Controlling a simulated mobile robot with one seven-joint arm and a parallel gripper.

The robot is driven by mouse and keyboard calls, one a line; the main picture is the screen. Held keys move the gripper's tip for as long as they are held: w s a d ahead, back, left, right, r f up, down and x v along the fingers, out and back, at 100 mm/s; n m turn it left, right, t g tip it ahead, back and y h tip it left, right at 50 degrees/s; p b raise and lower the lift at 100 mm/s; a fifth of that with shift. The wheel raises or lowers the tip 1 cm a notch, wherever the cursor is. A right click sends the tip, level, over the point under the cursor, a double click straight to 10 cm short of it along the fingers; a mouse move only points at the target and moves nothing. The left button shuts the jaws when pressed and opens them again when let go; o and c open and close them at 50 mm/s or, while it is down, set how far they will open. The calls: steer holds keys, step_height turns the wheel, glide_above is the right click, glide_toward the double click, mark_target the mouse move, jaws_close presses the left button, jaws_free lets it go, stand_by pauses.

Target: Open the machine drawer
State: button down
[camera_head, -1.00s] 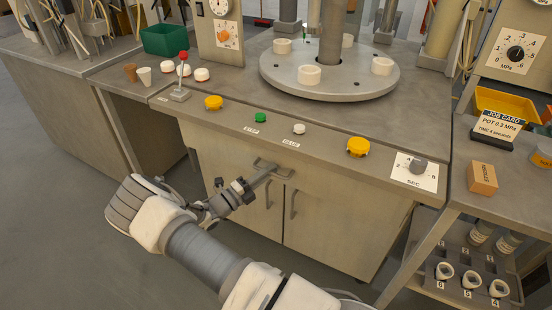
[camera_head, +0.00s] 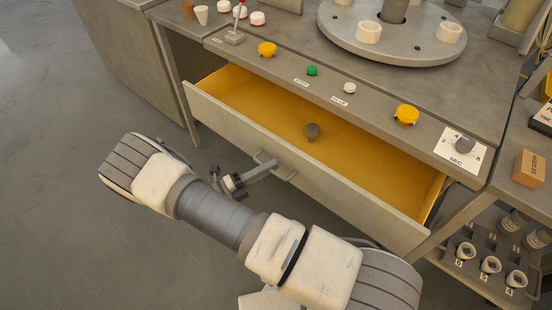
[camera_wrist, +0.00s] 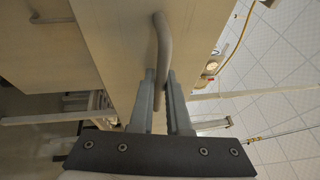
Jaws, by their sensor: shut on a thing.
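The machine drawer (camera_head: 290,152) stands pulled well out from under the machine's worktop. Its inside is yellow and its front panel is grey. My gripper (camera_head: 272,164) is at the drawer front, shut on the bar-shaped handle (camera_head: 288,174). In the wrist view the two fingers of my gripper (camera_wrist: 161,98) close around the handle (camera_wrist: 162,50). The fingertips partly hide the handle in the head view.
Above the drawer are yellow, green and white buttons (camera_head: 312,70) and a SEC dial (camera_head: 463,146). A round turntable (camera_head: 390,45) with white cups stands behind them. A rack with numbered rings (camera_head: 490,264) is at the lower right. The floor at the left is clear.

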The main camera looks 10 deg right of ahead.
steer(key=shift+s+a, duration=0.15)
steer(key=shift+a, duration=0.05)
steer(key=c, duration=0.9)
jaws_free()
steer(key=v, duration=1.7)
steer(key=shift+s+a, duration=0.1)
steer(key=shift+a, duration=0.1)
